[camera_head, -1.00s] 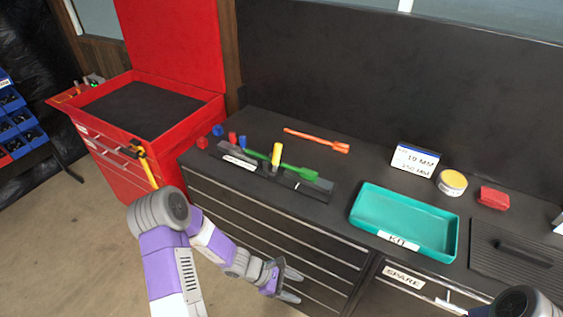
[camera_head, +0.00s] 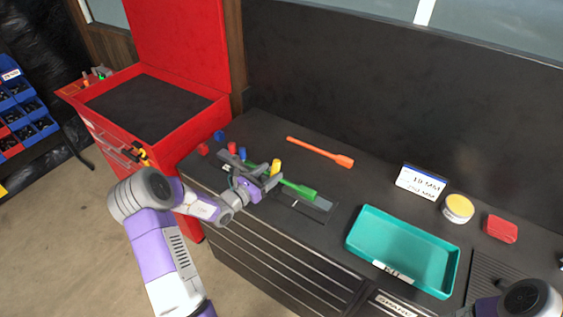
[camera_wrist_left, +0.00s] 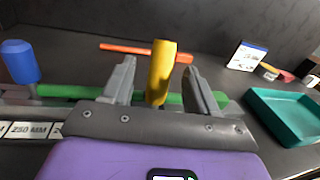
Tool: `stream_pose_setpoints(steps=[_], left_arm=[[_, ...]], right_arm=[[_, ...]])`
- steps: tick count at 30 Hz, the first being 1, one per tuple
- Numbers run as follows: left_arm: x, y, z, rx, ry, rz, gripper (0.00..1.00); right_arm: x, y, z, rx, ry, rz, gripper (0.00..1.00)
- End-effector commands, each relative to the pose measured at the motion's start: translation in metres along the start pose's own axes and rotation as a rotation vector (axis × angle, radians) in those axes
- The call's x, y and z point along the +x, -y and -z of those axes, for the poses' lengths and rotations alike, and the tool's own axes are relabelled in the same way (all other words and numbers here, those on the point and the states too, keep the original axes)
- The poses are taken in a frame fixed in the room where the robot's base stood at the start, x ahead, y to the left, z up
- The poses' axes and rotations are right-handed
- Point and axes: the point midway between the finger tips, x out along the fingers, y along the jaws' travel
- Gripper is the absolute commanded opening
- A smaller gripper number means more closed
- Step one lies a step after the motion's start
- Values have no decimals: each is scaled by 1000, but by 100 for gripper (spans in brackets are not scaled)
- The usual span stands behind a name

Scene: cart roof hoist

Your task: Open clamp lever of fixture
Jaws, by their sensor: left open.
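The fixture (camera_head: 305,203) is a low dark grey block on the black bench top, with a green wrench (camera_head: 298,189) lying along it. Its yellow clamp lever (camera_head: 276,166) stands upright. In the left wrist view the lever (camera_wrist_left: 161,70) shows between the two fingers of my left gripper (camera_wrist_left: 158,80), with a gap on both sides. The left gripper (camera_head: 268,174) is open and hides part of the fixture in the head view. A blue-topped post (camera_wrist_left: 20,60) stands at the left in the wrist view. My right gripper is out of view.
An orange wrench (camera_head: 320,151) lies behind the fixture. To its right are a teal tray (camera_head: 352,250), a sign (camera_head: 420,182), a yellow-lidded tin (camera_head: 458,208) and a red block (camera_head: 501,229). A red tool cabinet (camera_head: 180,125) stands left. Bench around the orange wrench is clear.

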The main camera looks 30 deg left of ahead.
Motion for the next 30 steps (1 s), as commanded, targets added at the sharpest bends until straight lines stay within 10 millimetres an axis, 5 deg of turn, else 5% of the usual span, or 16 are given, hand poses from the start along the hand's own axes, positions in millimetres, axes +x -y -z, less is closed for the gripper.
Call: stream_pose_setpoints(steps=[9,20,30], left_arm=[[45,1,0,1,-1,3,59],[50,1,1,1,-2,2,59],[50,1,0,1,-2,3,7]], right_arm=[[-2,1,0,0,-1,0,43],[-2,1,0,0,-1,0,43],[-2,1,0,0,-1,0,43]])
